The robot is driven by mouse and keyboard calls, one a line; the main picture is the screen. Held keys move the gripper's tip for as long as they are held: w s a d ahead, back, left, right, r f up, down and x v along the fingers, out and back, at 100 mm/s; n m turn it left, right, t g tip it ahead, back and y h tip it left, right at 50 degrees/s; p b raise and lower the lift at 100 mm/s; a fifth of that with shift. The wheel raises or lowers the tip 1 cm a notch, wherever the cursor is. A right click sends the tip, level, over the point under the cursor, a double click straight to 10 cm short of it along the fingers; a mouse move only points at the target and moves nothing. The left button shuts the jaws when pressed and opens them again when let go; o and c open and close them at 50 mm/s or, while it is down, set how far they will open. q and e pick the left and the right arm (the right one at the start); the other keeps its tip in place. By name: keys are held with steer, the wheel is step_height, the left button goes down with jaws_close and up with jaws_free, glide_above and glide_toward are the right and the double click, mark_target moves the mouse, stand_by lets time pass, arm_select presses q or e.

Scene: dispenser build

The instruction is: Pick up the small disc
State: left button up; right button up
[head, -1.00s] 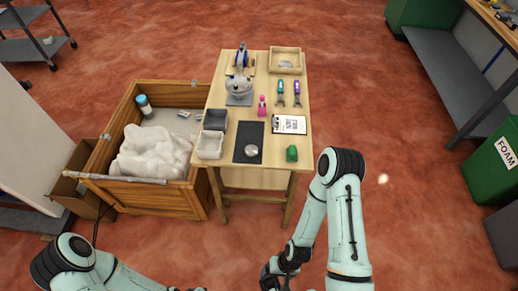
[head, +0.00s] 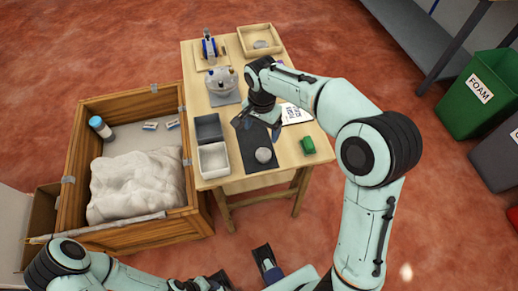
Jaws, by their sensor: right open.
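A small pale grey disc (head: 263,155) lies on the black mat (head: 256,168) near the table's front edge. A flat grey piece (head: 261,44) lies in the wooden tray (head: 277,37) at the back right; its exact form is too small to tell. My right gripper (head: 259,128) is open and empty, above the back part of the mat, just beyond the disc and apart from it. My left arm comes in at the bottom left; its gripper is low at the bottom edge, too cut off to read its jaws.
Dark grey (head: 208,129) and white (head: 213,160) bins stand left of the mat. A glassy device (head: 222,84) stands behind. A wooden crate (head: 190,225) adjoins the table's left side.

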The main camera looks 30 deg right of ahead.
glide_above(263, 154)
steer(key=f, duration=0.6)
steer(key=shift+w+f+b, duration=0.3)
steer(key=shift+f+b, duration=0.1)
steer(key=f, duration=0.4)
steer(key=shift+s+f+b, duration=0.1)
steer(key=shift+s+b, duration=0.25)
steer(key=shift+s, duration=0.05)
steer(key=shift+f, duration=0.55)
steer(key=c, duration=1.3)
steer(key=shift+w+r, duration=0.1)
steer(key=shift+c, duration=0.6)
steer(key=shift+r, duration=0.1)
